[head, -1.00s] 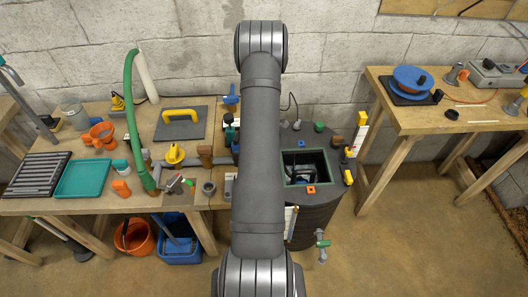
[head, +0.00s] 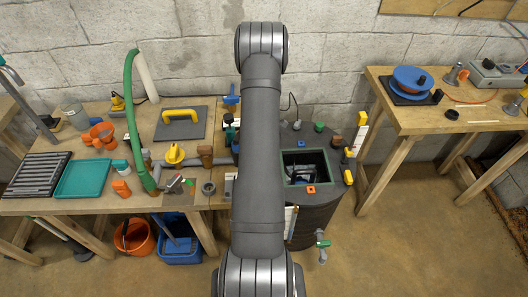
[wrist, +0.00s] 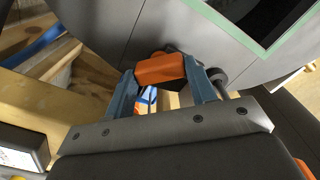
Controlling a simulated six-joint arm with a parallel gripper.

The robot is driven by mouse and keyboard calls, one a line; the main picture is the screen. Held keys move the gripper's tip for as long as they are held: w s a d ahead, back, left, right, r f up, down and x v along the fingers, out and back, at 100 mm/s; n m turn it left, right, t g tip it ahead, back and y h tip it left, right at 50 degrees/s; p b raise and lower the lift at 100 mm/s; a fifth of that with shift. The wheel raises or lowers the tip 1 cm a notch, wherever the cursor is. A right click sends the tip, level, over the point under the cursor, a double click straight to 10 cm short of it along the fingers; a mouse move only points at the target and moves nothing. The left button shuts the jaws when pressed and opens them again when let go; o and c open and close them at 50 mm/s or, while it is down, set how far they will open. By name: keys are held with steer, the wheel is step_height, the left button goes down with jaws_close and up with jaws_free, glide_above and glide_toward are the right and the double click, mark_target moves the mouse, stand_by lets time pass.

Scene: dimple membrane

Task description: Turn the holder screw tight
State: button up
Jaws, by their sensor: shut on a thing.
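In the wrist view my gripper (wrist: 160,72) has its two blue-grey fingers on either side of an orange knob (wrist: 159,67), which I take to be the holder screw's head. The fingers are shut on it. The knob is beside the dark grey tank (wrist: 110,25), with a dark round part just right of it. The screw's shaft and thread are hidden, so I cannot tell how far in it sits. In the head view my arm covers the gripper and the knob. The tank (head: 317,222) stands right of my arm.
The tank top has a green-framed opening (head: 328,157), with small coloured fittings around it. A wooden bench (head: 90,206) with tools and a green hose (head: 130,105) is on the left. Another bench (head: 410,122) is at the right. Floor between tank and right bench is free.

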steer(key=n, duration=0.6)
steer(key=shift+n, duration=0.3)
stand_by(0.4)
steer(key=o, duration=1)
steer(key=shift+r, duration=0.1)
steer(key=shift+r, duration=3.9)
